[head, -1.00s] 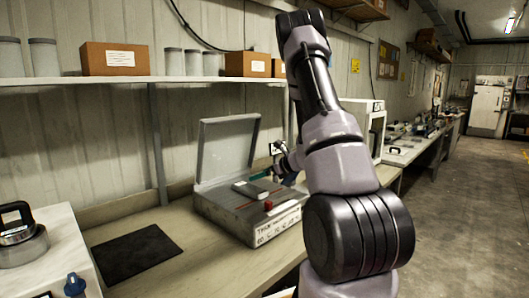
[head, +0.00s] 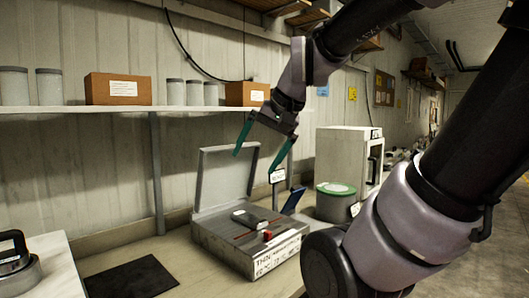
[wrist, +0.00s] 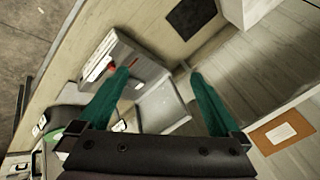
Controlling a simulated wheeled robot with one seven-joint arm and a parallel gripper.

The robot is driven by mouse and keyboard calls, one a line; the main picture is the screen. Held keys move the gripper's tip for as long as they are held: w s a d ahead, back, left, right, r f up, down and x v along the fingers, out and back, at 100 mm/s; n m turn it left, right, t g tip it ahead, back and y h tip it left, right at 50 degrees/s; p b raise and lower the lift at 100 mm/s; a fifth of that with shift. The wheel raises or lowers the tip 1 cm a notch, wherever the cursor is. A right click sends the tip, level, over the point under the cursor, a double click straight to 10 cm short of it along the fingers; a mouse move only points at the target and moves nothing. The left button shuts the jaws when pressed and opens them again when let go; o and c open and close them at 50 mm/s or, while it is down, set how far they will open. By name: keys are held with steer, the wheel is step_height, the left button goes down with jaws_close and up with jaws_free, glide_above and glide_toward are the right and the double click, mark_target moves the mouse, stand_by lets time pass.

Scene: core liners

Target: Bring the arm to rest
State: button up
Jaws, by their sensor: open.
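My gripper (head: 262,145) is raised above the grey case, with its two green fingers spread wide and nothing between them. In the wrist view my gripper (wrist: 162,98) also shows open and empty. The grey case (head: 218,240) stands on the bench below with its lid (head: 225,174) up. A dark and grey item (head: 246,218) and a small red piece (head: 267,236) lie on it. The case also shows in the wrist view (wrist: 138,60). My arm reaches in from the right of the head view and bends over the bench.
A shelf (head: 200,109) with a cardboard box (head: 118,89) and several canisters (head: 48,86) runs along the wall. A green-lidded tub (head: 335,203) and a white cabinet (head: 343,154) stand right of the case. A black mat (head: 130,279) lies at the left on the bench.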

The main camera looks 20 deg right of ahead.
steer(key=shift+s+d+r+n+t+h, duration=0.4)
steer(key=shift+s+d+n+t+h, duration=0.15)
steer(key=shift+s+n, duration=0.2)
